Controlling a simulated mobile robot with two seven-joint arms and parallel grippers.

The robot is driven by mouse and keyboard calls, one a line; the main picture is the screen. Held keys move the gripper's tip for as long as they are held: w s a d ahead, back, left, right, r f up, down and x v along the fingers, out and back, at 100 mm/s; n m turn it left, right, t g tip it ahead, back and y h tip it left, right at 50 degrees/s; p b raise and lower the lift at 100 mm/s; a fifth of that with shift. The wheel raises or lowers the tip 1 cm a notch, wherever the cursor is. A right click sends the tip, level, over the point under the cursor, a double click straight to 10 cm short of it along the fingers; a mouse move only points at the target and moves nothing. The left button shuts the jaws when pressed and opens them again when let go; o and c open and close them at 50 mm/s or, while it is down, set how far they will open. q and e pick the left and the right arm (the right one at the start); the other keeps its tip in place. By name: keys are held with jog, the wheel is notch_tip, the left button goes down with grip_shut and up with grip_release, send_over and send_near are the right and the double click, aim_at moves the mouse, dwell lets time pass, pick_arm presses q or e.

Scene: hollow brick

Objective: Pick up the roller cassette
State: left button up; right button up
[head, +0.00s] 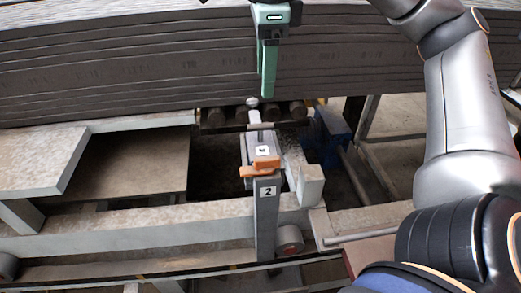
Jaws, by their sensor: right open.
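The roller cassette appears to be the row of several dark rollers (214,117) under the front edge of the dark layered stack. A pale rod with a round knob (253,102) stands at its middle. My right gripper (268,94) hangs from the top edge, its green fingers pointing down in front of the stack. It is open, its fingers seen nearly edge-on. Its tips lie just above and right of the knob in the picture. I cannot tell whether they touch it. No part of the cassette is visibly held. My left gripper is not in view.
The dark stack (120,65) spans the back. A pale beam (150,225) crosses the front. A dark opening lies between them. A blue part (332,130) is at right.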

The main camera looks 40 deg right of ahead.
jog(key=b, duration=0.2)
send_over(263, 124)
jog(key=s+a, duration=0.1)
jog(key=s, duration=0.1)
notch_tip(263, 124, down, 6)
jog(key=f, duration=0.1)
jog(key=w+f, duration=0.1)
jog(key=f, duration=0.1)
jog(key=d+f, duration=0.1)
jog(key=f, duration=0.1)
jog(key=shift+w, duration=0.25)
jog(key=shift+w+f+p, duration=0.1)
jog(key=shift+f+p, duration=0.2)
jog(key=shift+f, duration=0.05)
grip_shut()
jog(key=shift+r, duration=0.1)
dwell(0.4)
